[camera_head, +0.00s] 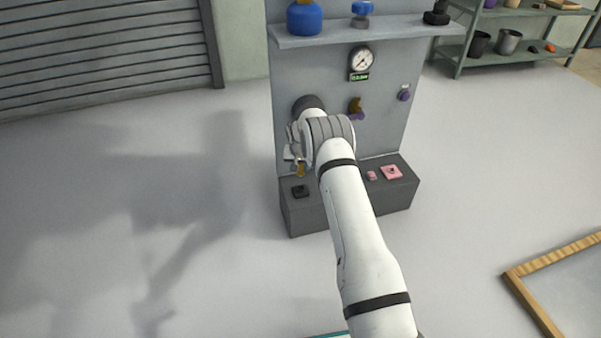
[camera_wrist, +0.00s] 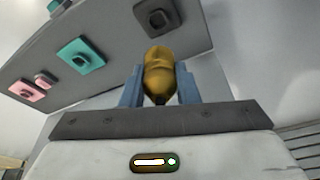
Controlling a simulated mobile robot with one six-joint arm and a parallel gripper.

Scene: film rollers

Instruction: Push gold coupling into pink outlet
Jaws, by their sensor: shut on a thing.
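The gold coupling (camera_wrist: 160,74) is held between the two blue fingers of my gripper (camera_wrist: 160,88) in the wrist view. In the head view, the coupling (camera_head: 300,170) shows below my gripper (camera_head: 297,160), over the left end of the dark grey ledge. The pink outlet (camera_head: 391,172) is a square plate with a dark centre, on the right part of the ledge. In the wrist view, the pink outlet (camera_wrist: 26,91) lies at the far left, well apart from the coupling. My arm crosses the middle of the ledge in the head view.
A black outlet (camera_head: 300,191) sits at the ledge's left end. A teal outlet (camera_wrist: 82,55) shows between black and pink in the wrist view. A small pink block (camera_head: 371,175) is beside the pink outlet. The upright grey panel (camera_head: 385,125) carries a gauge (camera_head: 361,61) and knobs.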

